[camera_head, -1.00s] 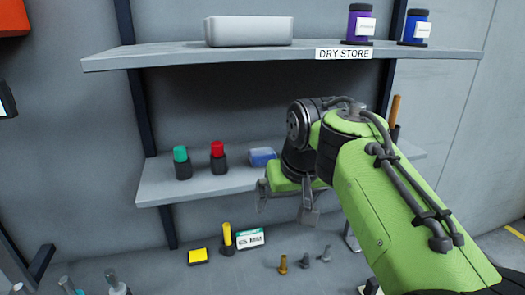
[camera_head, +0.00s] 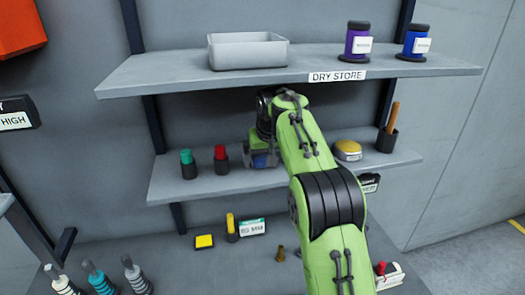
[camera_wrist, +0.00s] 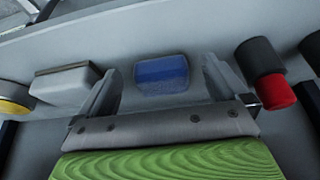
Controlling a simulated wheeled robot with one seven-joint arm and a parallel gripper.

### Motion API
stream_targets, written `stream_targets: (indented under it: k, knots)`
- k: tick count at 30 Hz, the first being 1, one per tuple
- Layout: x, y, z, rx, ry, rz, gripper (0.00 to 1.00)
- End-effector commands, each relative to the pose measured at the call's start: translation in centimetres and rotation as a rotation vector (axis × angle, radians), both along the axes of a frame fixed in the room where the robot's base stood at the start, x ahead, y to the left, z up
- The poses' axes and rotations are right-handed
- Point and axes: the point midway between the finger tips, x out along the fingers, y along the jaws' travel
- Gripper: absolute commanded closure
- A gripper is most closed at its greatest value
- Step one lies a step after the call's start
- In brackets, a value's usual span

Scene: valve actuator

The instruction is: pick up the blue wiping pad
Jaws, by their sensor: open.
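The blue wiping pad (camera_wrist: 161,75) lies on the lower shelf (camera_head: 215,184). In the wrist view it appears in the gap between my two fingertips, with grey space on both sides. In the head view a bit of the pad (camera_head: 263,160) shows at my gripper (camera_head: 260,150), which hides much of it. My gripper is open and empty. In the wrist view its fingers (camera_wrist: 160,66) point toward the pad. I cannot tell how far the fingertips are from it in depth.
A red-capped item (camera_head: 221,159) and a green-capped one (camera_head: 187,163) stand left of the pad. A pale block (camera_wrist: 65,85) lies on its other side, near a yellow tin (camera_head: 348,150). The upper shelf (camera_head: 150,76) hangs over my gripper.

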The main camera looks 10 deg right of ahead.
Motion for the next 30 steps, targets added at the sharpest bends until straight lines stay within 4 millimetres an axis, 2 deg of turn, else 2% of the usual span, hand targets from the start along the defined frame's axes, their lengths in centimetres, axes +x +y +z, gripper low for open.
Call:
stream_targets:
  k: [1,7,10,16,27,30]
  knots:
    - [0.7,0.0,1.1,-0.001,0.002,-0.001,0.0]
    - [2.8,0.0,1.0,0.0,0.001,-0.001,0.0]
    - [3.1,0.0,-0.4,-0.001,-0.001,0.0,0.0]
    - [3.1,0.0,-0.7,0.0,-0.001,0.0,0.0]
    - [3.1,0.0,-0.7,0.0,-0.002,0.0,0.55]
    - [3.1,0.0,-0.7,0.0,-0.002,0.0,0.57]
